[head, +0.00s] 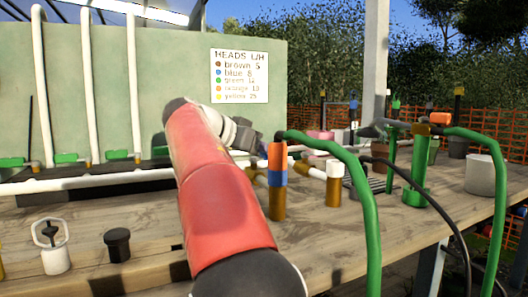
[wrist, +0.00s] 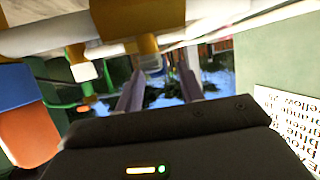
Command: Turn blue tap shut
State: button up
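The orange-and-blue-topped brass post (head: 277,180) stands close to my wrist; its bands fill the left of the wrist view (wrist: 22,115). A green hose (head: 362,190) arches over the wooden bench (head: 330,245). A white-capped brass post (head: 334,185) stands nearby. A sign (head: 240,75) hangs behind.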

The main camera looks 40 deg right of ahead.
jog(key=shift+d+f, duration=0.2)
jog(key=shift+d, duration=0.25)
jog(key=shift+c, duration=0.5)
grip_shut()
